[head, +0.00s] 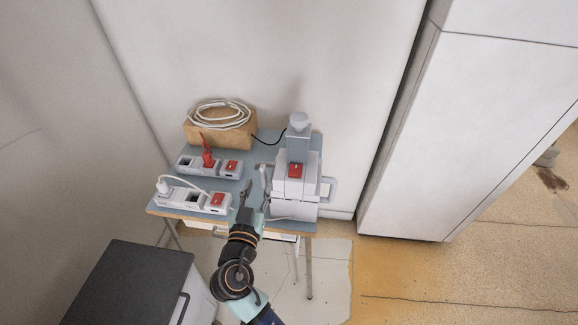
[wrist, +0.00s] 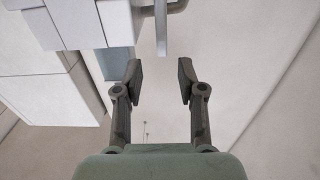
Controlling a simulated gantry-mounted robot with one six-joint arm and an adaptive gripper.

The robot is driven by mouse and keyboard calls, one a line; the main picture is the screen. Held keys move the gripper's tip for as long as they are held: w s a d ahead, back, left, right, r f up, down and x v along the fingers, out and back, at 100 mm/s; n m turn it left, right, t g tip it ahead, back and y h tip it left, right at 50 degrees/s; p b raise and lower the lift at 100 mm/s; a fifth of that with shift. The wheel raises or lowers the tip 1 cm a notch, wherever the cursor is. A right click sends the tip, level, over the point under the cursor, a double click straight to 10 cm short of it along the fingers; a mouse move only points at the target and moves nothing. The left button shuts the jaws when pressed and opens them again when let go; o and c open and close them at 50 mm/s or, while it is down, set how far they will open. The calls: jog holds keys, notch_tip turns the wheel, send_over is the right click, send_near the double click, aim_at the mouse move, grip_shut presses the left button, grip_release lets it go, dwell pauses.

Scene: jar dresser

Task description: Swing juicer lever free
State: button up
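The white and grey juicer (head: 296,188) with a red switch stands at the right side of a small table. A thin pale lever (head: 264,178) appears to be on its left side. In the wrist view, the juicer body (wrist: 75,22) fills the upper left, and a narrow grey bar, seemingly the lever (wrist: 162,30), projects beside it. My gripper (head: 247,190) is just left of the juicer. In the wrist view, my gripper (wrist: 161,81) is open and empty. The bar is beyond the fingertips, in line with the gap between them, and appears apart from them.
Two power strips, front (head: 193,199) and back (head: 210,167), lie on the left of the blue-grey tabletop (head: 248,158). A white coiled cable (head: 220,113) rests on a brown block (head: 210,136) behind them. A dark-topped cabinet (head: 130,285) stands at front left.

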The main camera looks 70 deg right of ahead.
aim_at(262, 171)
jog(key=shift+w+d, duration=0.15)
jog(key=shift+d, duration=0.1)
jog(key=d, duration=0.4)
jog(key=w+d+b, duration=0.1)
jog(key=d, duration=0.2)
jog(key=shift+w, duration=0.1)
grip_shut()
jog(key=shift+a, duration=0.1)
